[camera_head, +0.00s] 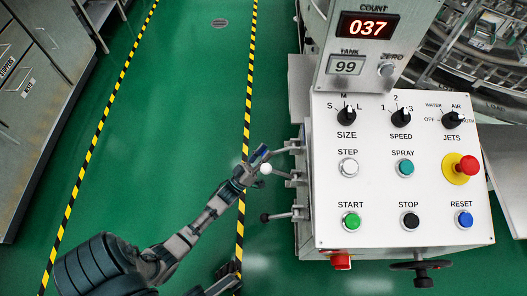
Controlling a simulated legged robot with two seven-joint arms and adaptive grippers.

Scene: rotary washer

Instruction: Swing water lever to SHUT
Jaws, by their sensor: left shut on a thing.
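Three levers stick out from the left side of the machine's control box. The top lever (284,150) runs left to my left gripper (256,160), and its end is hidden there, beside a blue patch. My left gripper is shut on this top lever's end. The middle lever has a white ball knob (265,169), close beside the gripper. The bottom lever has a dark knob (265,217) and stands apart from the gripper. No SHUT mark or water label can be read by the levers. A dark part at the bottom edge may be my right gripper (229,276); its jaws are unclear.
The white control panel (380,222) with buttons and dials stands right of the levers. A red display (368,26) above it reads 037. Grey cabinets (30,100) stand at the left. The green floor between the yellow-black stripes is clear.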

